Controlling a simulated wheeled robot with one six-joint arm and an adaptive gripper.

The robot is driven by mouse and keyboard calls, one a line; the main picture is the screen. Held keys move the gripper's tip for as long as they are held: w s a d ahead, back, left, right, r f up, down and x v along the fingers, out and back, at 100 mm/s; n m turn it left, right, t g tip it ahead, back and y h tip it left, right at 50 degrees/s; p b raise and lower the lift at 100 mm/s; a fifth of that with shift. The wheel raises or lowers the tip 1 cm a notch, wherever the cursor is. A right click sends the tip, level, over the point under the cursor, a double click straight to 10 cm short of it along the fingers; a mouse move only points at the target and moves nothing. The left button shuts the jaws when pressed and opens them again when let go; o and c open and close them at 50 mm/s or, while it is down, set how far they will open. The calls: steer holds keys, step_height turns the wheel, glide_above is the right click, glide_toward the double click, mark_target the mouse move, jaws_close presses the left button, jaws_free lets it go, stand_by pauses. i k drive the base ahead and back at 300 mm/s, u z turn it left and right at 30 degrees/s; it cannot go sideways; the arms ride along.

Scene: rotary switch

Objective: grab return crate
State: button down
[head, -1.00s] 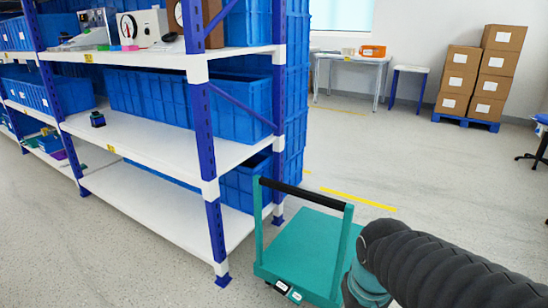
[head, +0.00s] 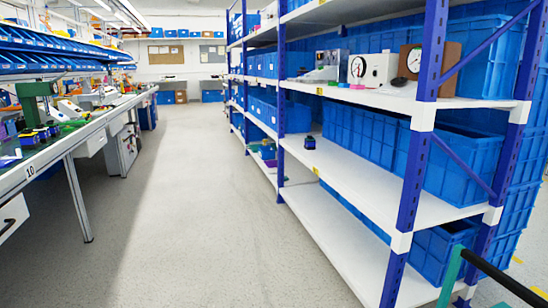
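Several blue crates stand on the shelving rack at the right of the head view. One large blue crate (head: 462,165) is on the middle shelf near the end, and another blue crate (head: 440,248) is on the bottom shelf. Further blue crates (head: 490,58) sit on the upper shelf. I cannot tell which one is the return crate. My gripper is out of view, so its state and distance from any crate do not show.
A clear grey aisle (head: 190,200) runs between the rack (head: 405,200) and a long workbench (head: 75,150) at the left. A teal trolley with a black handle (head: 508,282) is at the bottom right corner. Gauges (head: 372,68) stand on the upper shelf.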

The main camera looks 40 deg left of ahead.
mark_target(265, 153)
steer(key=u, duration=1.75)
steer(key=i, duration=1.1)
steer(key=u, duration=0.55)
steer(key=i, duration=1.9)
steer(key=u, duration=0.25)
steer(key=i, duration=3.95)
steer(key=z, duration=0.65)
steer(key=i, duration=1.7)
steer(key=z, duration=1.85)
steer(key=i, duration=1.25)
steer(key=z, duration=0.65)
